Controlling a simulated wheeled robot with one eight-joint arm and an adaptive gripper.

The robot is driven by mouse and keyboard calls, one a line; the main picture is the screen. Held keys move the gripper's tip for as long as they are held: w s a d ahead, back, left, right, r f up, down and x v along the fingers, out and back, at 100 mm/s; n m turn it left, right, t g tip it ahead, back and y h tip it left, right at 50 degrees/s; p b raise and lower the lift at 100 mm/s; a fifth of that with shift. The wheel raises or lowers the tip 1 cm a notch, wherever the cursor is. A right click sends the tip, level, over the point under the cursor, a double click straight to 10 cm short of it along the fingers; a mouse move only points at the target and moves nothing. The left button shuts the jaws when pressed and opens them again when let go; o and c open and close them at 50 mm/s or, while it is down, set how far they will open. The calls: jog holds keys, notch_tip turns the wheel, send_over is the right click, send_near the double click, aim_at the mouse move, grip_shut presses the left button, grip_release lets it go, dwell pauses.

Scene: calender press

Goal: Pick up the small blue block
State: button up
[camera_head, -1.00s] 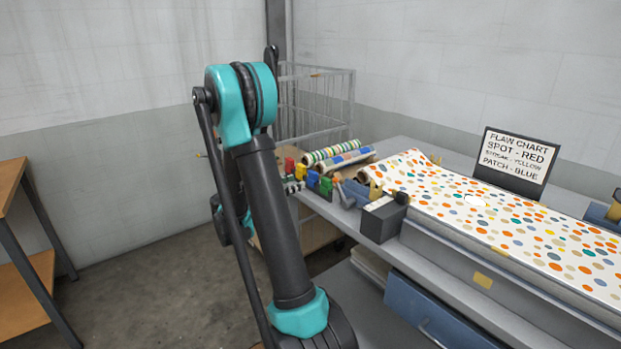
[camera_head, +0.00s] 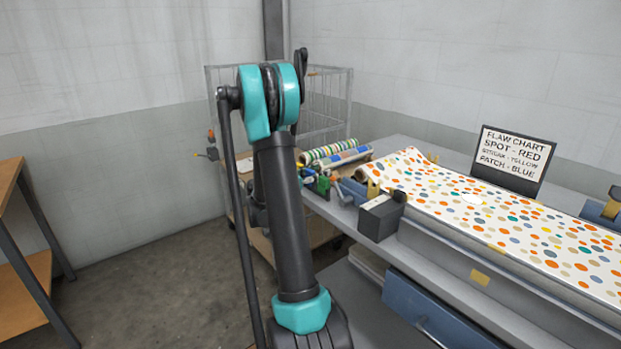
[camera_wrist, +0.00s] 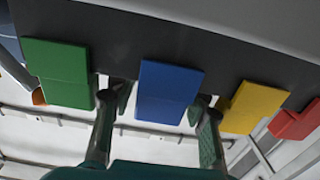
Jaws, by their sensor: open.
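The small blue block (camera_wrist: 168,90) is in the middle of the wrist view, against a dark strip. My gripper (camera_wrist: 158,108) is open, with one finger on each side of the blue block. I cannot tell whether the fingers touch it. A green block (camera_wrist: 60,72) sits to its left, with a yellow block (camera_wrist: 254,106) and a red block (camera_wrist: 297,121) to its right. In the head view, my arm hides most of the row; the green block (camera_head: 322,184) shows just right of the arm.
A dark grey box (camera_head: 378,220) and a dotted sheet (camera_head: 500,212) lie on the bench to the right. Rolls of patterned material (camera_head: 335,153) lie behind the row. A wire cage cart (camera_head: 325,105) stands at the back. A flaw chart sign (camera_head: 512,160) stands at the right.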

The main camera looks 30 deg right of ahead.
jog(key=shift+d, duration=0.2)
jog(key=c, duration=0.8)
jog(key=shift+c, duration=0.2)
